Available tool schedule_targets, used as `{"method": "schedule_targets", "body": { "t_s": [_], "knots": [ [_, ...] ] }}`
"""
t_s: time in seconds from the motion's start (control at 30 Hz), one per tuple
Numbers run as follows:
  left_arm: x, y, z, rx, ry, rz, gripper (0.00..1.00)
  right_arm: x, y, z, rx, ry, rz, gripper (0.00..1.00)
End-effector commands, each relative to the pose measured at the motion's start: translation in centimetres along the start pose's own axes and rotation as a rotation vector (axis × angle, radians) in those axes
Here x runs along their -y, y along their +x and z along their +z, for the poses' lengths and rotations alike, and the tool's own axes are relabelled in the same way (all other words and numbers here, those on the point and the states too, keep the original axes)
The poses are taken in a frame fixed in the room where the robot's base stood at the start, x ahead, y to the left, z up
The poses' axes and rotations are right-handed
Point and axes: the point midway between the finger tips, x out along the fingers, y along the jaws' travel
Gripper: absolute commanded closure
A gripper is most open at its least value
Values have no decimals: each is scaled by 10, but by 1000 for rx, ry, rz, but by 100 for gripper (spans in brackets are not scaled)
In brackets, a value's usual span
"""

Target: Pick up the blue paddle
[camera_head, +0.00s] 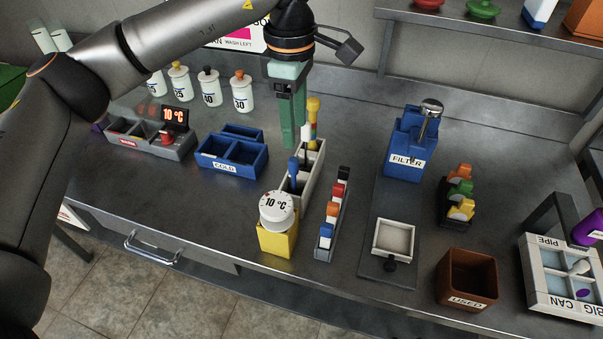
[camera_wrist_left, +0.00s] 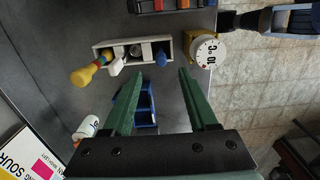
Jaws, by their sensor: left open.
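The blue paddle (camera_head: 293,166) stands upright in the near end of a narrow white rack (camera_head: 315,172). In the left wrist view the blue paddle (camera_wrist_left: 161,58) is seen end-on, near the rack's right end. My left gripper (camera_head: 291,143) points down behind the rack in the head view, its green fingers apart and empty. In the left wrist view the paddle's top appears just beyond the gap between the fingertips (camera_wrist_left: 160,71), not touched. The paddle's lower part is hidden in the rack. My right gripper is not in view.
A white-handled tool (camera_head: 306,131) and a yellow-red-striped one (camera_head: 313,108) share the rack. A yellow holder (camera_head: 276,241) with a round 10 °C dial (camera_head: 277,211) stands in front. A row of coloured blocks (camera_head: 333,212) is to the right, a blue COLD bin (camera_head: 228,163) to the left.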

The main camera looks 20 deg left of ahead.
Motion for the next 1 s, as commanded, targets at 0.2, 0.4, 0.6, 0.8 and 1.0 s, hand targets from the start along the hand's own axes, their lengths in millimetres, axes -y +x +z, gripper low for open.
{"method": "schedule_targets", "body": {
  "t_s": [0.2, 0.4, 0.6, 0.8, 1.0],
  "knots": [
    [0, 28, -8, -29, -6, -4, 41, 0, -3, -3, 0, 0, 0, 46],
    [0, 60, -8, -27, -5, -2, 41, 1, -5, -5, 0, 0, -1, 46],
    [0, 74, -8, -25, -5, -1, 41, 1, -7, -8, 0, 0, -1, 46],
    [2, 103, -6, -25, -4, -3, 41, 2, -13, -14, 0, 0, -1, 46],
    [1, 121, -7, -24, -5, 1, 41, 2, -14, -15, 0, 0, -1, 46]
  ]
}}
